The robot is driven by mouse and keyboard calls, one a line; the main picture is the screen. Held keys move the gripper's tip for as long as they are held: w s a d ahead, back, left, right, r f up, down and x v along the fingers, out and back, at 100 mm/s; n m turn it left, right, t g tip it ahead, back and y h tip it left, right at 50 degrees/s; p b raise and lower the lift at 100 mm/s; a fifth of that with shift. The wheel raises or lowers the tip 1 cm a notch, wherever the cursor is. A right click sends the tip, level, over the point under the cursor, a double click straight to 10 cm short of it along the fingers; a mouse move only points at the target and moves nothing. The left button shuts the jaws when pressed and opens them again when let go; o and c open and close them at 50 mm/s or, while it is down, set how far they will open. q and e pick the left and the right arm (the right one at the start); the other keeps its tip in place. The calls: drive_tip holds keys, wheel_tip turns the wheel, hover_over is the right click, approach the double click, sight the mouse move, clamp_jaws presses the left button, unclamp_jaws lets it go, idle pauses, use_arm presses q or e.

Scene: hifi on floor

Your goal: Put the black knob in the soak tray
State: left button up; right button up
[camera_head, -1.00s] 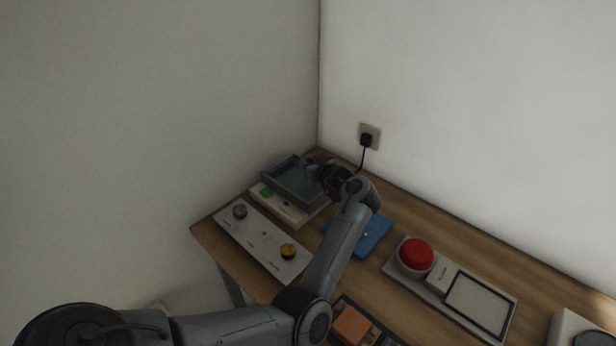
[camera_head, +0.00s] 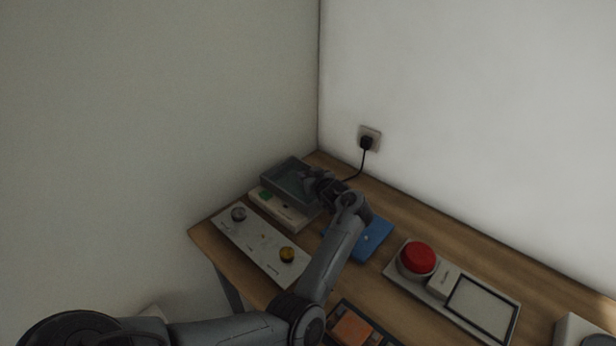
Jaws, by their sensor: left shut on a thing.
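The soak tray (camera_head: 279,179) is a grey open box with a greenish inside, at the back left of the wooden table near the wall corner. My left gripper (camera_head: 310,180) reaches in from the right and is over the tray's right part. It is shut on a small dark thing, which I take to be the black knob; the fingers and the dim light mostly hide it. I cannot tell whether it touches the tray floor. My right gripper is not in view.
A white device (camera_head: 284,212) lies by the tray. A blue item (camera_head: 374,240) and a red button (camera_head: 418,258) stand to the right.

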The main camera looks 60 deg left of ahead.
use_arm(q)
drive_tip(key=shift+a+f, duration=0.1)
drive_tip(key=shift+f, duration=0.6)
drive_tip(key=o, duration=0.6)
drive_tip(key=shift+f, duration=0.1)
drive_tip(key=shift+o, duration=0.8)
drive_tip(key=shift+f, duration=0.15)
drive_tip(key=shift+r, duration=0.45)
drive_tip(key=p+v, duration=0.2)
drive_tip(key=v, duration=1)
drive_tip(key=shift+r, duration=0.5)
